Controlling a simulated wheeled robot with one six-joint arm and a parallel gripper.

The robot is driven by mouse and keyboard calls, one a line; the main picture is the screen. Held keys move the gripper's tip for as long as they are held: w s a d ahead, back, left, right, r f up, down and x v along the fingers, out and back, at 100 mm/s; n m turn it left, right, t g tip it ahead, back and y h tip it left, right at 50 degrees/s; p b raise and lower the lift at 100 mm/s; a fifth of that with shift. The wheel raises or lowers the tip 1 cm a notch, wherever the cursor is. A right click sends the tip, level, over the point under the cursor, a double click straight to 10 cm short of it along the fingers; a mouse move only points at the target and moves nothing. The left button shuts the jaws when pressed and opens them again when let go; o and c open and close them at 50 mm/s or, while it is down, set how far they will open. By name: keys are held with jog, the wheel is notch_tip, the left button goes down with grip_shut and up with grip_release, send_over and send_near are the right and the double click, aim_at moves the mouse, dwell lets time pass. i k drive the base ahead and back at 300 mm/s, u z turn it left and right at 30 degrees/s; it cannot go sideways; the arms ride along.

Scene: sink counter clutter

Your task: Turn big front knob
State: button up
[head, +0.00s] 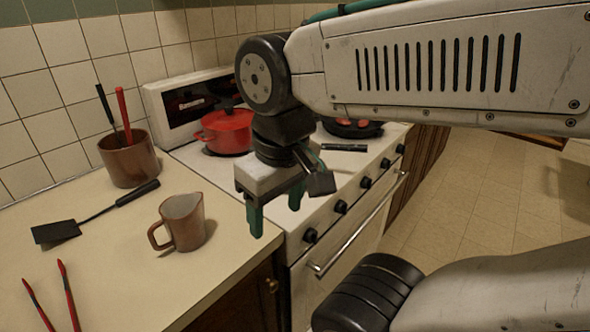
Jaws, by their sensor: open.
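The white stove (325,188) has a row of several black knobs along its front panel. The nearest knob (310,235) is at the left end of the row. Further ones include the second knob (341,206) and the third knob (365,182). I cannot tell whether one is truly bigger than the others. My gripper (275,212) points down with its green fingers apart and nothing between them. It appears above the stove's near left corner, up and left of the nearest knob in the picture, apart from it.
A red pot (226,133) and a dark pan (352,129) stand on the stove. An oven handle (355,232) runs below the knobs. The counter holds a brown mug (183,222), a black spatula (57,232), red tongs (68,296) and a utensil crock (129,160). Floor at right is clear.

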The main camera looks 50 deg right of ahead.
aim_at(311, 235)
jog(key=u, duration=0.05)
jog(key=k, duration=1.05)
jog(key=z, duration=1.6)
